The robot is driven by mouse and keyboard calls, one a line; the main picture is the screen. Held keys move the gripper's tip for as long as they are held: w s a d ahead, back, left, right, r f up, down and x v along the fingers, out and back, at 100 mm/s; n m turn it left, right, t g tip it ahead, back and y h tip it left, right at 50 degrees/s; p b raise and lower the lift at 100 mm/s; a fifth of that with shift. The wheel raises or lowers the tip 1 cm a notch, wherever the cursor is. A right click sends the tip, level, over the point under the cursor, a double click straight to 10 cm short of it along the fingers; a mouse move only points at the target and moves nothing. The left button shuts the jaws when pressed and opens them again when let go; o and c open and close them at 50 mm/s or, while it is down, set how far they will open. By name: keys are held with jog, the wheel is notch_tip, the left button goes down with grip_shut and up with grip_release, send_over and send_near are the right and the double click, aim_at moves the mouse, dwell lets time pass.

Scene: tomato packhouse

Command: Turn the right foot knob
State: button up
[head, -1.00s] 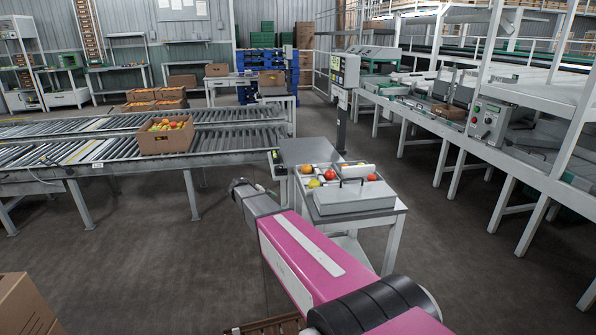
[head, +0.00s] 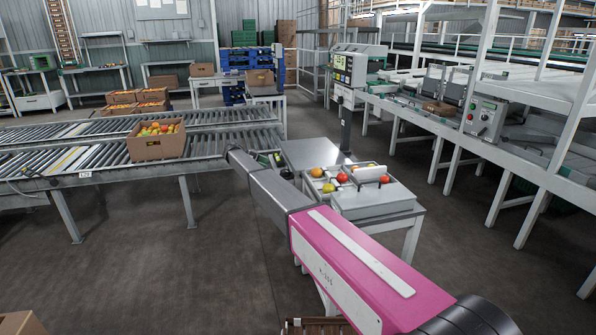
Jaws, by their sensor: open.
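A grey work table (head: 306,152) stands ahead, just right of the roller conveyor's end. On it is a grey-white unit with a flat top (head: 372,199), and several red, orange and yellow tomatoes (head: 330,187) lie in an open part beside that top. A display on a post (head: 348,68) rises behind the table. I cannot make out a right foot knob in this view. My pink and grey arm reaches up from the lower right and crosses in front of the table's left side. My gripper is not visible; the arm ends at a dark joint by the conveyor.
A roller conveyor (head: 60,160) runs across the left, carrying a cardboard box of tomatoes (head: 157,142). A long packing line with a control box (head: 484,119) stands along the right. A carton (head: 20,323) shows at the lower left. The floor between table and packing line is clear.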

aim_at(283, 171)
jog(key=x, duration=1)
jog(key=shift+w+d, duration=0.1)
jog(key=shift+d, duration=0.3)
jog(key=c, duration=0.9)
